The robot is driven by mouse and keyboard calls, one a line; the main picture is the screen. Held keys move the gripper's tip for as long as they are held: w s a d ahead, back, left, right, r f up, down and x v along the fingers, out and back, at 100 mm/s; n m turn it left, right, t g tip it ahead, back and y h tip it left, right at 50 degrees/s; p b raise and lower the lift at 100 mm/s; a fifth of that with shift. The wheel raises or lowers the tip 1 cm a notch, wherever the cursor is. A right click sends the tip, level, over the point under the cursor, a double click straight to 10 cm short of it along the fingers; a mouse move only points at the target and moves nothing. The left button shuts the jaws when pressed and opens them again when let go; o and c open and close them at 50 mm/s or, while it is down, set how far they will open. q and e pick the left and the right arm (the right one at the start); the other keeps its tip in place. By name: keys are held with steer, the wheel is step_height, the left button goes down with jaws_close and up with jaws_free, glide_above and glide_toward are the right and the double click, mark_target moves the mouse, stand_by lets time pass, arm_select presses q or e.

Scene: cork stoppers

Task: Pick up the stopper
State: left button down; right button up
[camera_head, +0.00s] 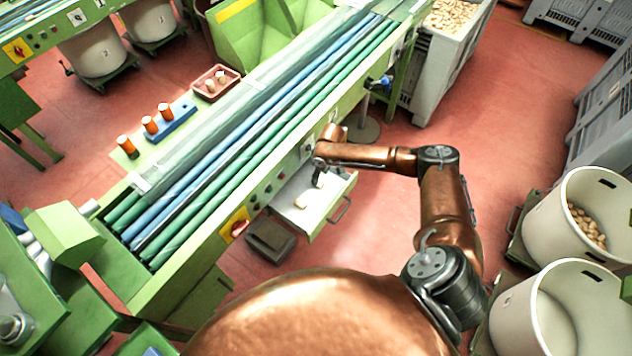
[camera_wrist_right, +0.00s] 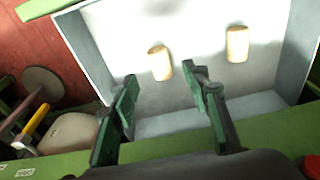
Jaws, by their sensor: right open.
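A pale cork stopper (camera_head: 300,202) lies in the open white drawer (camera_head: 305,223) under the green machine. In the right wrist view two tan stoppers lie on the drawer floor, a nearer one (camera_wrist_right: 160,63) and one farther right (camera_wrist_right: 237,44). My right gripper (camera_head: 318,181) is over the drawer, pointing down. Its two dark green fingers (camera_wrist_right: 160,76) are spread, with the nearer stopper showing beyond the gap between their tips. Nothing is between the fingers. In the head view only one stopper shows clearly in the drawer. My left gripper is not in view.
The drawer walls and its handle (camera_head: 341,210) stand close around my right gripper. A small reddish tray (camera_head: 203,92) and orange cylinders (camera_head: 165,110) are beyond the machine. White tubs (camera_head: 505,318) stand at the right.

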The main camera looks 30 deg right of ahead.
steer(key=f, duration=0.3)
steer(key=shift+w+a+f+b, duration=0.15)
steer(key=shift+w+f+b, duration=0.1)
steer(key=shift+f+b, duration=0.15)
steer(key=shift+w+f, duration=0.2)
steer(key=shift+f, duration=0.8)
steer(key=c, duration=0.6)
steer(key=shift+c, duration=0.7)
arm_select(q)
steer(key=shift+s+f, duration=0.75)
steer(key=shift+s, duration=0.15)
arm_select(e)
steer(key=shift+c, duration=0.5)
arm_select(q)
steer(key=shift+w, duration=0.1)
